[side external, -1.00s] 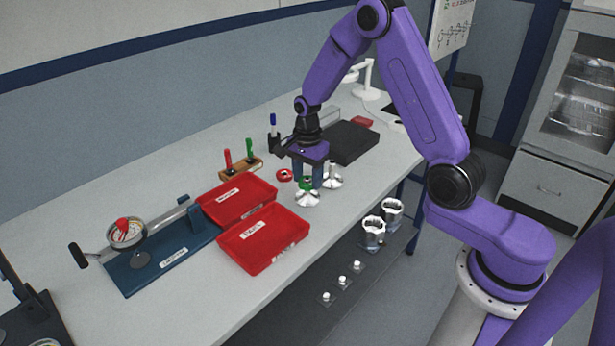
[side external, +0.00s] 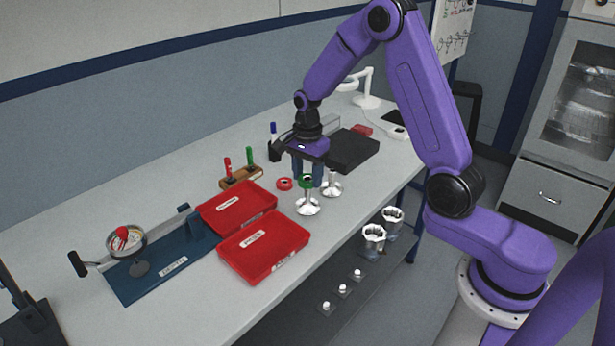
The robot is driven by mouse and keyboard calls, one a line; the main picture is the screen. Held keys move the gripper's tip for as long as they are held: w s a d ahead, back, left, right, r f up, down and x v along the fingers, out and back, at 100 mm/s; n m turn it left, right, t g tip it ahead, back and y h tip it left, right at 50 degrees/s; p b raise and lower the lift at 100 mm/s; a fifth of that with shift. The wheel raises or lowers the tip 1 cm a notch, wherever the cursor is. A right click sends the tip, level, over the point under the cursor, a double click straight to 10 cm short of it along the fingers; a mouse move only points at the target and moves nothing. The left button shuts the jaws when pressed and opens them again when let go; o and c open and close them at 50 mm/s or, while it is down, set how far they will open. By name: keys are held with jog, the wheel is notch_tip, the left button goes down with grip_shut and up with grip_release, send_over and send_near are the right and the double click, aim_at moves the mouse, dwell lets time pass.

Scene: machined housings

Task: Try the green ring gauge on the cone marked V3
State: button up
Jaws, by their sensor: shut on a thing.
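My gripper (side external: 307,177) is shut on the green ring gauge (side external: 307,182), its fingers pointing down. The ring is at the top of the front metal cone (side external: 308,205), which stands upright on a wide round foot. I cannot tell whether the ring still surrounds the cone's tip or is just above it. A second metal cone (side external: 332,188) stands close by to the right, partly behind the gripper fingers. No V3 mark is readable on either cone. A red ring (side external: 284,184) lies on the bench to the left of the gripper.
Two labelled red trays (side external: 264,272) (side external: 205,214) lie to the left. Behind them is a wooden pen stand (side external: 240,178). A blue-based dial fixture (side external: 150,284) is farther left. A black box (side external: 352,152) lies behind on the right. The bench's front edge is near the cones.

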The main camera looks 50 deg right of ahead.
jog(key=shift+r, duration=1.15)
jog(key=shift+r, duration=0.1)
notch_tip(320, 180, up, 5)
jog(key=shift+f, duration=0.1)
dwell(0.3)
